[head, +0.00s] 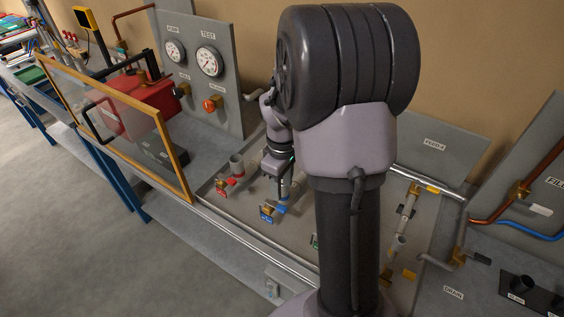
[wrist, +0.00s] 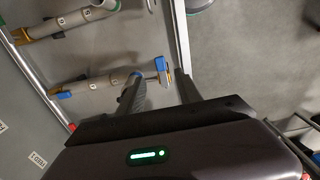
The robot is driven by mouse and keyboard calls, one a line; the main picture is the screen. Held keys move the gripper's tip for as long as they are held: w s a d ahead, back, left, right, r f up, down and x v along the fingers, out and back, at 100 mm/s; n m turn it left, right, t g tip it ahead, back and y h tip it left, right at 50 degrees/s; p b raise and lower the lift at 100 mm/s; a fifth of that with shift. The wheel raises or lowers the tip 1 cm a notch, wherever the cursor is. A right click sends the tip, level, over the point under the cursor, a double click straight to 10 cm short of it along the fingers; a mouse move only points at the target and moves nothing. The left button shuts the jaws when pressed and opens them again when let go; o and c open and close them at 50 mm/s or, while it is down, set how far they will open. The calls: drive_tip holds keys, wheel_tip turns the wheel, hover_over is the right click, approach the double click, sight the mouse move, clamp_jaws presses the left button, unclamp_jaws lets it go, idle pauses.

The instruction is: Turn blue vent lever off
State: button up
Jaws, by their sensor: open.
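In the wrist view a blue piece with brass (wrist: 162,68) lies just beyond and between the spread fingertips of my gripper (wrist: 158,86). Another blue piece (wrist: 65,95) is at the far left end of the same grey pipe. I cannot tell which of the two is the lever. My gripper is open, with nothing visibly held.
A red-tagged valve (head: 222,187) stands left of the blue one. A pipe with yellow and green parts (wrist: 60,25) runs nearby in the wrist view. A rail (head: 255,236) edges the bench front. A wood-framed clear panel (head: 125,125) stands at left.

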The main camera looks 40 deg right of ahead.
wheel_tip(320, 180, up, 9)
drive_tip(key=p, duration=0.1)
drive_tip(key=shift+p, duration=0.35)
drive_tip(key=s+a+f+m+t+y+b, duration=0.1)
drive_tip(key=s+a+f+m+t+b, duration=0.2)
drive_tip(key=s+a+b, duration=0.4)
drive_tip(key=s+a+f+m+t+y+b, duration=0.1)
drive_tip(key=s+a+f+m+b, duration=0.4)
drive_tip(key=a+b, duration=0.7)
drive_tip(key=s+a+t, duration=0.1)
drive_tip(key=s+a, duration=0.1)
drive_tip(key=a, duration=0.1)
drive_tip(key=shift+s+f+m+t, duration=0.15)
drive_tip(key=shift+f+m+t, duration=0.15)
drive_tip(key=shift+t, duration=0.1)
drive_tip(key=shift+c, duration=0.4)
